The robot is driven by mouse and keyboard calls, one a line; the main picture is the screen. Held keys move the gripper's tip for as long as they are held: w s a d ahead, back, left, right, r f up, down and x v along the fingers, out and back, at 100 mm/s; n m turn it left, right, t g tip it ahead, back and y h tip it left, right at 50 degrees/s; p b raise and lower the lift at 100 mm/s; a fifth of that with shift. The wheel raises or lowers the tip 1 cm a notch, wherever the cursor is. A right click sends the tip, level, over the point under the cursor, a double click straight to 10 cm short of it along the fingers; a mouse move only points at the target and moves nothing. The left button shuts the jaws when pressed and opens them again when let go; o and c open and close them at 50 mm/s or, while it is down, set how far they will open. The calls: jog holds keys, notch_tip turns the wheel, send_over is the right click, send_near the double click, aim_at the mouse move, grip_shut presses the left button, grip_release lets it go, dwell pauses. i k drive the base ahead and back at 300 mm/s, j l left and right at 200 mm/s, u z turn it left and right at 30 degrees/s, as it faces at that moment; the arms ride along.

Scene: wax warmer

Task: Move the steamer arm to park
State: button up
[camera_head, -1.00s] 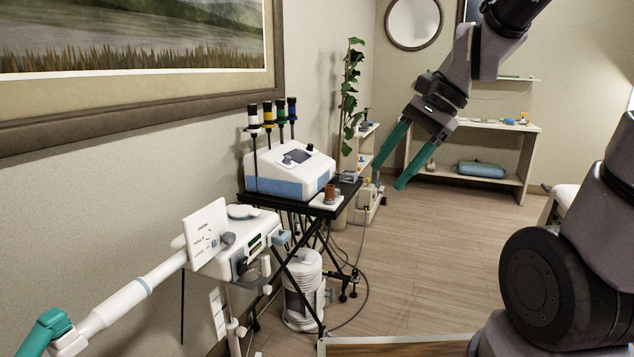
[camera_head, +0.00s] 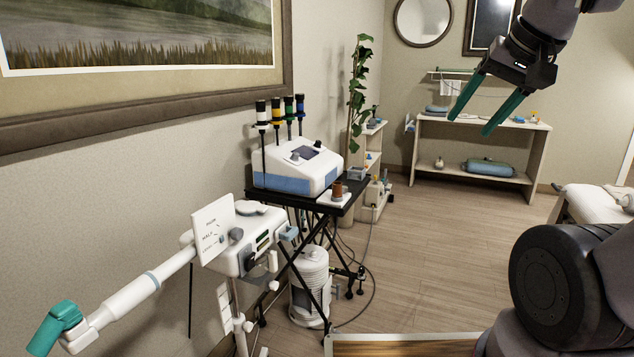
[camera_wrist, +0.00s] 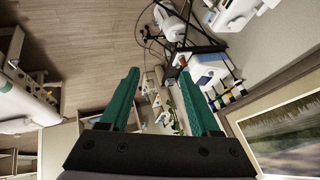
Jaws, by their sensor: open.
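The steamer arm (camera_head: 142,297) is a white tube with a teal nozzle (camera_head: 57,324) at its lower left end. It slopes up to the white steamer head (camera_head: 243,248). A white plate (camera_head: 213,230) beside the joint carries marked positions; the top one seems to read PARK, but the lettering is small. My gripper (camera_head: 470,125) is open and empty, with teal fingers, high at the upper right and far from the steamer arm. In the wrist view my gripper (camera_wrist: 160,85) has its fingers apart with nothing held. The steamer arm is not clearly visible there.
A white and blue machine (camera_head: 298,168) stands on a black trolley (camera_head: 318,208) behind the steamer. A plant (camera_head: 358,90), a small shelf and a wooden table (camera_head: 440,120) are farther back. A white bed (camera_head: 600,205) is at right. The middle floor is clear.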

aim_at(74, 339)
jog(key=u, duration=1.65)
